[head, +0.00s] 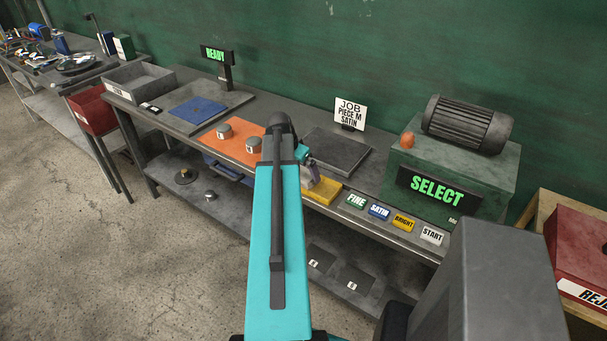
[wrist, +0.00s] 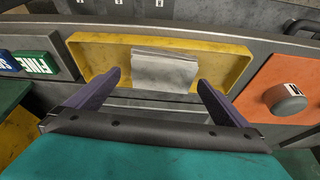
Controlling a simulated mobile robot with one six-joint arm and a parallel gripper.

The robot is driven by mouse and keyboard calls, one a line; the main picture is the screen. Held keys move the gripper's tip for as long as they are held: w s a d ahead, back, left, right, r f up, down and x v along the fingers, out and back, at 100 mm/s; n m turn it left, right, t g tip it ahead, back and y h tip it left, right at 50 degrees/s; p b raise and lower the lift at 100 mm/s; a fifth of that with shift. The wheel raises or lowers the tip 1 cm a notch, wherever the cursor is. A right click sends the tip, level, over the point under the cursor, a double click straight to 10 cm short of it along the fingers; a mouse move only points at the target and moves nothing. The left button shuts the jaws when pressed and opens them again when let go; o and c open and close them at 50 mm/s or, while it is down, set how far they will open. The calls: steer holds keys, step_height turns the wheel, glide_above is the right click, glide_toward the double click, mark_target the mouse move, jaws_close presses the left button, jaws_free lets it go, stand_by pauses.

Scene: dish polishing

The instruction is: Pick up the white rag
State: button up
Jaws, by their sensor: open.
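The white rag (wrist: 165,70) lies folded in a shallow yellow tray (wrist: 96,54) in the wrist view. It sits near the tray's middle. My gripper (wrist: 158,88) is open, with its two dark fingers apart on either side of the rag's near edge. Nothing is held between them. In the head view the yellow tray (head: 326,194) shows on the bench, and my arm and gripper cover much of it. I cannot make out the rag clearly there.
An orange mat (head: 230,148) with two small metal pieces lies left of the tray. A dark plate (head: 335,150) lies behind it. The FINE (head: 356,201), SATIN, BRIGHT and START buttons line the bench edge at right. A green machine (head: 480,180) reads SELECT.

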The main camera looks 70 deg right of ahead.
steer(key=shift+p+x, duration=0.45)
steer(key=shift+x, duration=1.05)
steer(key=c, duration=1.2)
steer(key=shift+r, duration=0.1)
steer(key=shift+r+b, duration=0.9)
steer(key=shift+r, duration=0.55)
steer(key=shift+a+r, duration=0.2)
steer(key=shift+a, duration=0.05)
steer(key=a+b, duration=0.1)
steer(key=a, duration=0.2)
steer(key=s+a+b, duration=0.1)
steer(key=a+b, duration=0.1)
steer(key=a, duration=0.1)
steer(key=s+a+b, duration=0.1)
steer(key=a+b, duration=0.1)
steer(key=a, duration=0.2)
steer(key=shift+s+r, duration=0.1)
steer(key=shift+r, duration=0.3)
steer(key=shift+a+b, duration=0.1)
steer(key=shift+b, duration=0.25)
